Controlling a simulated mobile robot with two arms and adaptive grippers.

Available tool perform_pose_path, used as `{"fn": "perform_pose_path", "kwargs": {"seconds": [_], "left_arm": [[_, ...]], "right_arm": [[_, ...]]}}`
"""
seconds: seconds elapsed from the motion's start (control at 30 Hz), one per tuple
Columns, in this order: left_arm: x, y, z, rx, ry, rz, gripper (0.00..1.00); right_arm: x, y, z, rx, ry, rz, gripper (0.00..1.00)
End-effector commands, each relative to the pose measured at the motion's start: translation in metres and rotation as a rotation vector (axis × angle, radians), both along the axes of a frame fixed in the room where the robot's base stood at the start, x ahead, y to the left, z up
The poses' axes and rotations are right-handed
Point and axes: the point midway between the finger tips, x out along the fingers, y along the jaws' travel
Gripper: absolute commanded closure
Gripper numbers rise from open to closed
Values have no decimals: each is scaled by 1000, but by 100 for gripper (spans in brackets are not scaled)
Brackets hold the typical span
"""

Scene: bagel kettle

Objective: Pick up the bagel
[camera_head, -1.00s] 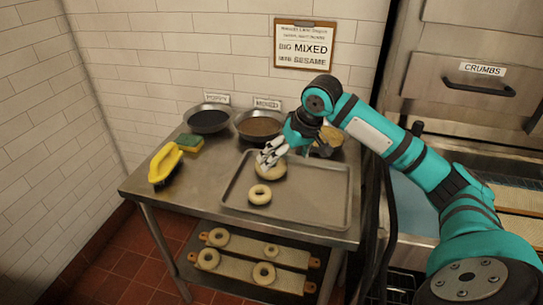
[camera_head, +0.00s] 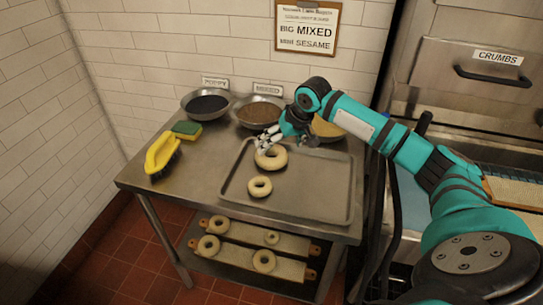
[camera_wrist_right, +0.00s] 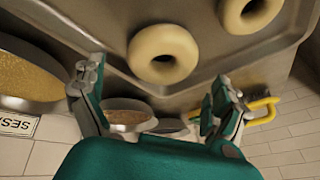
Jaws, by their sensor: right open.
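Two pale ring bagels lie on the grey metal tray (camera_head: 310,208). The larger bagel (camera_head: 271,158) is farther back and the smaller bagel (camera_head: 260,187) is nearer the front. My right gripper (camera_head: 266,143) is open and empty at the back edge of the larger bagel, its fingers overlapping that edge in the head view. In the right wrist view, the open right gripper (camera_wrist_right: 155,100) has its fingers spread, with the near bagel (camera_wrist_right: 165,54) beyond and between them. I cannot tell whether they touch. A second bagel (camera_wrist_right: 250,13) shows at the top. My left gripper is out of view.
Bowls of poppy (camera_head: 207,105), mixed (camera_head: 258,113) and sesame (camera_head: 327,127) toppings stand at the table's back. A yellow brush (camera_head: 162,153) and sponge (camera_head: 187,129) lie left. Boards (camera_head: 285,243) with several bagels are on the lower shelf. The tray's front right is clear.

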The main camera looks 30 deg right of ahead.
Motion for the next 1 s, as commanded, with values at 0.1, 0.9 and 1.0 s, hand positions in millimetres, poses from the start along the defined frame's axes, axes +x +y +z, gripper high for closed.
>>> {"fn": "perform_pose_path", "kwargs": {"seconds": [0.1, 0.9, 1.0], "left_arm": [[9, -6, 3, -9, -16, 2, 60], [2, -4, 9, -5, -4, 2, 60], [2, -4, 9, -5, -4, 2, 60]], "right_arm": [[2, 0, -7, 0, 1, 0, 0], [16, 3, -52, -1, -1, -1, 25], [16, 3, -52, -2, 1, -1, 38]]}}
